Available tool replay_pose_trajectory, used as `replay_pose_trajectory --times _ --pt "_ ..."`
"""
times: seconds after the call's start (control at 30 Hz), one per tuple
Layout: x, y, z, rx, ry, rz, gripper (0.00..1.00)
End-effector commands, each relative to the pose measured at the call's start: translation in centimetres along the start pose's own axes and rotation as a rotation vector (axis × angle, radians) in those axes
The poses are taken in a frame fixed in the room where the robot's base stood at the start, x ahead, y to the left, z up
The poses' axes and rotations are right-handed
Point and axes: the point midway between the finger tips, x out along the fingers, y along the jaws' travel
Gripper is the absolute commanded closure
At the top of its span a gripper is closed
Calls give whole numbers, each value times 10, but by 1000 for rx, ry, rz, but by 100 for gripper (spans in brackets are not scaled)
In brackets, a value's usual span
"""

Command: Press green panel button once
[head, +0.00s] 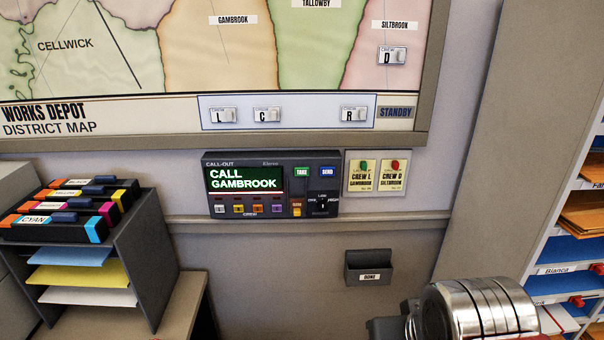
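The call-out panel (271,157) is a dark box on the wall below the district map, in the middle of the head view. Its green button (302,172), marked TAKE, is in the upper right part of the panel, right of the screen. A blue button (327,172), marked SEND, is just to its right. The screen (241,180) reads CALL GAMBROOK. My gripper's fingers are not in view; only a chrome part that looks like my arm shows at the bottom right, apart from the panel. Nothing covers the green button.
Several small crew buttons and a dial (322,205) are low on the panel. Two tags with green and red markers (377,173) hang right of it. A DONE holder (369,268) is below. A paper rack (150,255) stands left, shelves (572,250) right.

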Motion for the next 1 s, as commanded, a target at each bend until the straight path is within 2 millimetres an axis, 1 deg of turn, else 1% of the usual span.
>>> replay_pose_trajectory --times 0.03,0.2,0.23,1.0 --pt "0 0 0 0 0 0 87" --pt "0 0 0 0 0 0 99" --pt "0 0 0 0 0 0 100" --pt "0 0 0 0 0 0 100"
